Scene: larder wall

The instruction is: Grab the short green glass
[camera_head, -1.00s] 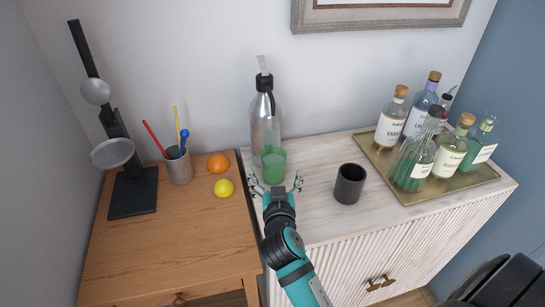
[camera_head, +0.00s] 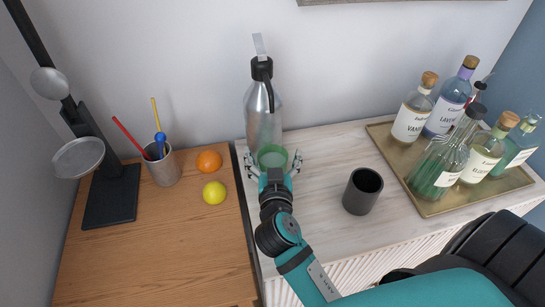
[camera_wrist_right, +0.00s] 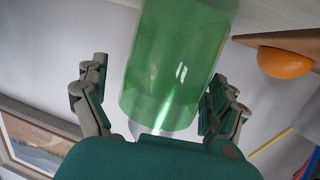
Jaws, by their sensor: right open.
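The short green glass (camera_head: 272,155) stands on the white cabinet, in front of the metal bottle. My right gripper (camera_head: 273,165) is open, with its fingers on either side of the glass and its palm in front. In the right wrist view the green glass (camera_wrist_right: 178,70) fills the middle, between the two spread fingers of the gripper (camera_wrist_right: 155,100). A gap shows between the left finger and the glass; the right finger appears close to it, and contact cannot be told. The lower part of the glass is hidden by my gripper in the head view. My left gripper is out of view.
A metal bottle (camera_head: 263,110) stands right behind the glass. A dark cup (camera_head: 362,192) is to the right, and a tray (camera_head: 432,208) of several bottles beyond it. An orange (camera_head: 209,161) and a lemon (camera_head: 214,193) lie on the wooden cabinet to the left, near a pencil cup (camera_head: 163,166).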

